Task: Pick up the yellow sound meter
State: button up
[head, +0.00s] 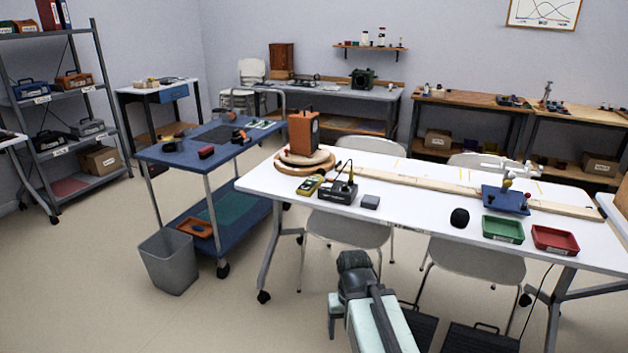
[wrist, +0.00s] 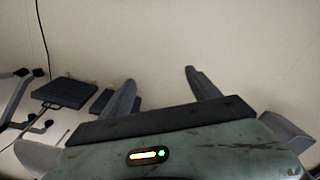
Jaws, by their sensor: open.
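The yellow sound meter (head: 310,185) lies on the white table (head: 415,215) near its left front edge, beside a black box with a cable. My arm is folded low in front of the table in the head view, and the gripper's fingers cannot be made out there. In the wrist view my gripper (wrist: 155,90) is open and empty, with its two fingers apart above the beige floor. The sound meter is not in the wrist view.
A wooden speaker (head: 303,132) stands on a round turntable behind the meter. A blue cart (head: 185,150) and grey bin (head: 168,262) stand left. Chairs (head: 348,228) are tucked under the table.

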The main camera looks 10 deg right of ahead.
notch_tip(320, 180, up, 39)
jog(key=p, duration=3.6)
jog(key=shift+r+p, duration=0.1)
jog(key=shift+p, duration=0.3)
jog(key=shift+c, duration=0.3)
jog(key=shift+r+p, duration=0.35)
jog(key=shift+r, duration=0.05)
jog(key=c, duration=0.5)
jog(key=shift+f, duration=0.15)
jog(key=shift+c, duration=1)
jog(key=shift+w+d+f+b, duration=0.1)
jog(key=shift+f+b, duration=0.15)
jog(key=shift+b, duration=0.05)
